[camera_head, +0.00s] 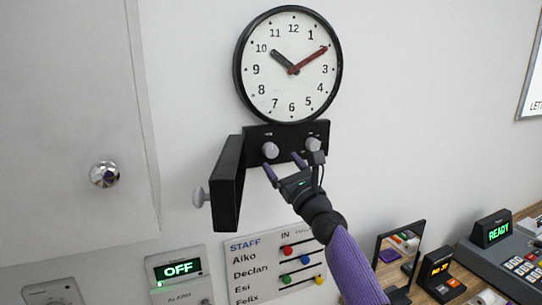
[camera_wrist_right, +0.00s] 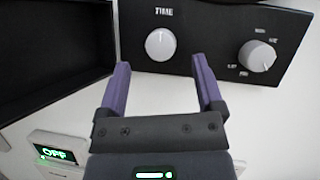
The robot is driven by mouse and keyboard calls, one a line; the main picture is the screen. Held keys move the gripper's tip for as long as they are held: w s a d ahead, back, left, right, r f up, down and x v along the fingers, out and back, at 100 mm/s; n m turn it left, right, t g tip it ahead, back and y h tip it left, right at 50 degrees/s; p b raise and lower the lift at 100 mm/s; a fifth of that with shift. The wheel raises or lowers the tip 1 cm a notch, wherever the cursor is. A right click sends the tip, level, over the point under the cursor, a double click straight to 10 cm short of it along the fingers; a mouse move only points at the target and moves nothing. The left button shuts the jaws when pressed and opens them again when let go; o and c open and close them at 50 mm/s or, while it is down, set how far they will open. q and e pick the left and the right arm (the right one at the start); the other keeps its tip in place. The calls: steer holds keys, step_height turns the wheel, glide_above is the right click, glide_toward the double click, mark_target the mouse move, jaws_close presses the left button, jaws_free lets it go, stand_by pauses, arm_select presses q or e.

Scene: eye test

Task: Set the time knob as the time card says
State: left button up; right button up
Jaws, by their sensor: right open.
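The time knob (camera_head: 270,150) is a pale round knob on the black panel (camera_head: 288,133) under the wall clock (camera_head: 285,88). In the right wrist view the time knob (camera_wrist_right: 160,44) sits below the printed word TIME. My right gripper (camera_head: 282,163) is open, its two purple fingers just below and in front of this knob. In the wrist view the fingertips lie to either side of it, with nothing between them; contact cannot be told. The clock's dark hand points near 10 and its red hand near 2. I see no time card. My left gripper is not in view.
A second pale knob (camera_wrist_right: 257,56) is right of the time knob. A black cover (camera_head: 228,184) stands swung open at left. Below are an OFF display (camera_head: 179,269) and a staff board (camera_head: 275,268). A counter with a READY device (camera_head: 491,230) is at lower right.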

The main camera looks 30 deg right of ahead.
mark_target(272, 151)
steer(key=x, duration=0.2)
steer(key=shift+w+b, duration=0.3)
steer(key=shift+w, duration=0.15)
steer(key=shift+w+r, duration=0.25)
steer(key=shift+w, duration=0.2)
jaws_close()
